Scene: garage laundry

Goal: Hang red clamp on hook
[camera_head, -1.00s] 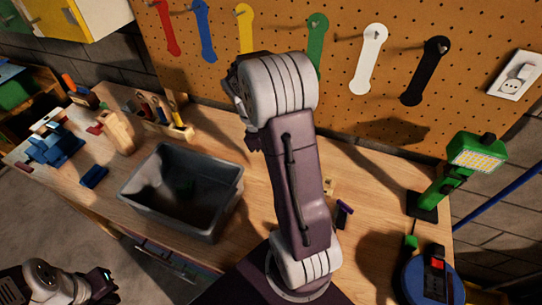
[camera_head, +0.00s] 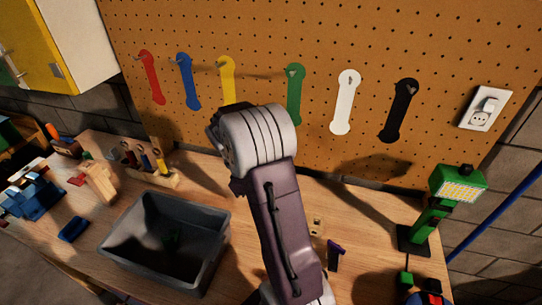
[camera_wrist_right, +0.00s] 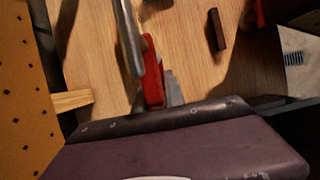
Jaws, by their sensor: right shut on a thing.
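The red clamp (camera_wrist_right: 152,72) shows in the right wrist view as a red part beside a blurred grey metal bar (camera_wrist_right: 128,40). My right gripper (camera_wrist_right: 161,92) is shut on it; its fingers are mostly hidden behind the wrist body. In the head view my right arm hides this gripper and the clamp. On the pegboard (camera_head: 270,25) hangs a row of coloured shapes with small hooks at their tops. The red shape (camera_head: 152,80) is at the far left, with a hook (camera_head: 145,57) at its top. My left gripper is not in view.
A grey bin (camera_head: 128,265) stands on the wooden workbench (camera_head: 350,215), left of my arm. A green work lamp (camera_head: 435,205) stands at the right. A wooden tool holder (camera_head: 150,172) and blue parts (camera_head: 35,198) are at the left. A yellow cabinet (camera_head: 48,40) is at upper left.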

